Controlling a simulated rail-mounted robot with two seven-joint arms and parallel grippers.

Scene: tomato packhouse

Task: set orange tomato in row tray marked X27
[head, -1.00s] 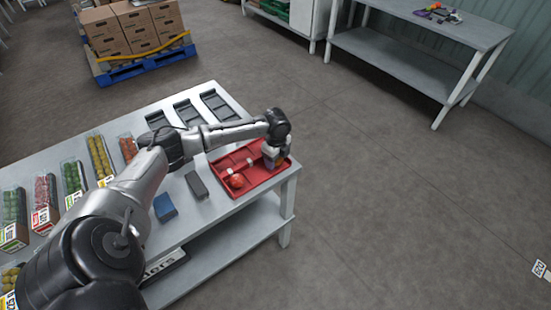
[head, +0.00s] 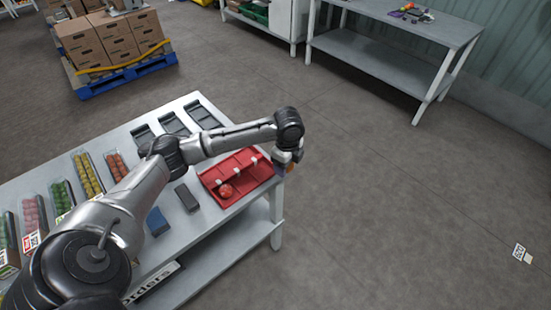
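My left gripper (head: 290,162) is past the right edge of a red compartment tray, mostly hidden behind its own wrist. A small patch of orange shows at its fingertips, the orange tomato (head: 291,167), held off the table. Row trays of tomatoes stand along the left of the white table: a green one (head: 62,196), a yellow one (head: 88,175) and an orange one (head: 115,164). Their tags are too small to read, so I cannot tell which is X27. My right gripper is not in view.
The red tray (head: 212,177) on the table (head: 196,232) holds a red tomato (head: 225,191). Several empty dark trays (head: 173,123) lie at the back. A blue block (head: 157,221) and a dark grey block (head: 187,197) lie in front.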

